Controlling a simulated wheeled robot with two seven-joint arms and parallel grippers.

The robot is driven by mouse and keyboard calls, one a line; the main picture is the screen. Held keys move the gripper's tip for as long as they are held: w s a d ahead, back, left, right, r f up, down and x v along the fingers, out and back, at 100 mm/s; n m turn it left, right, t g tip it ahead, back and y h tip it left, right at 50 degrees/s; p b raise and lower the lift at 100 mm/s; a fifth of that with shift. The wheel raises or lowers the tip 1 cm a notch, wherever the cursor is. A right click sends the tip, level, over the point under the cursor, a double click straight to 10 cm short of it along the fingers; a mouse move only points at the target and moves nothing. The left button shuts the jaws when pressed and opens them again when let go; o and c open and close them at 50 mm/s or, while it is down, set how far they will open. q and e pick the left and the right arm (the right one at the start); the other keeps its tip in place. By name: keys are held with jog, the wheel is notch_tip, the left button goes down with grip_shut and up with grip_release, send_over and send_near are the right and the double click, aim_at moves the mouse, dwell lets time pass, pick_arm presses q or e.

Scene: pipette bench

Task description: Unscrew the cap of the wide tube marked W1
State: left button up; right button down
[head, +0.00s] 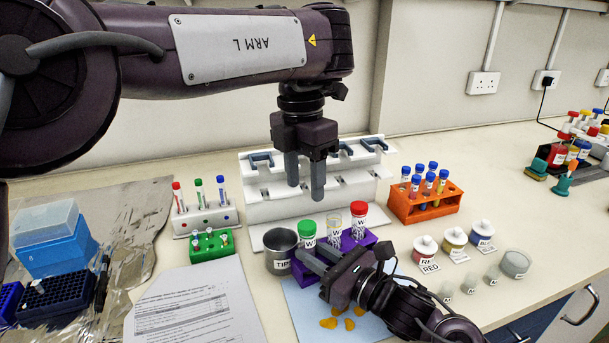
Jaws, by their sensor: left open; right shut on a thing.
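A purple rack (352,241) holds three wide tubes whose labels start with W; the digits are too small to read. The left one is a green-capped wide tube (308,242), the middle one is a pale-topped wide tube (333,229), and the right one is a red-capped wide tube (358,222). My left gripper (304,192) is open and empty, pointing down above the green cap.
A grey metal pot (280,256) stands close left of the green-capped tube. A white stand (262,200) is behind. An orange rack (424,209) of blue-capped tubes is to the right, with small lidded jars (454,242). A printed sheet (196,310) lies front left.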

aim_at(307, 224)
pick_arm(q)
jog(key=f, duration=0.7)
jog(key=shift+s+d+f, duration=0.15)
jog(key=shift+s+f, duration=0.1)
jog(key=shift+f, duration=0.15)
jog(key=c, duration=1)
jog(key=n, duration=2)
jog(key=shift+r+n, duration=0.1)
jog(key=shift+n, duration=0.2)
grip_shut()
